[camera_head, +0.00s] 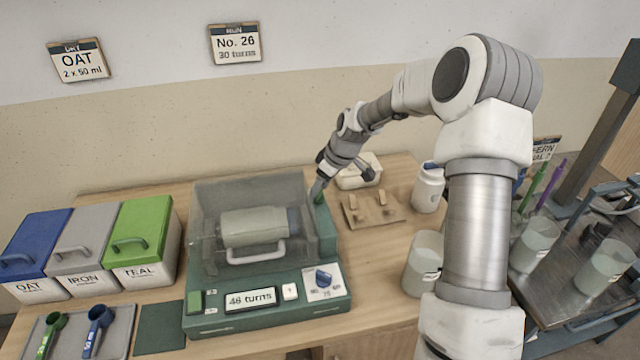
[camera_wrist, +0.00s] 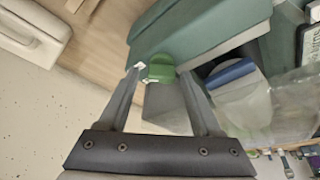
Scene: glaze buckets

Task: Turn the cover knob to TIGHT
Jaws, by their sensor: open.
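The green cover knob (camera_wrist: 161,67) sits on the green housing at the machine's right end. It also shows small in the head view (camera_head: 319,199). Tiny white labels lie beside it, too small to read, and I cannot tell its setting. My gripper (camera_wrist: 160,73) is open, with one finger on each side of the knob; I cannot tell if either touches it. In the head view my gripper (camera_head: 318,187) reaches down at that end. The clear cover (camera_head: 215,200) is down over a pale jar (camera_head: 252,227) lying on its side.
The machine's front (camera_head: 265,310) has a display reading 46 turns, a green button and a blue dial. White jars (camera_head: 428,188) stand further right. Lidded bins (camera_head: 140,240) stand left.

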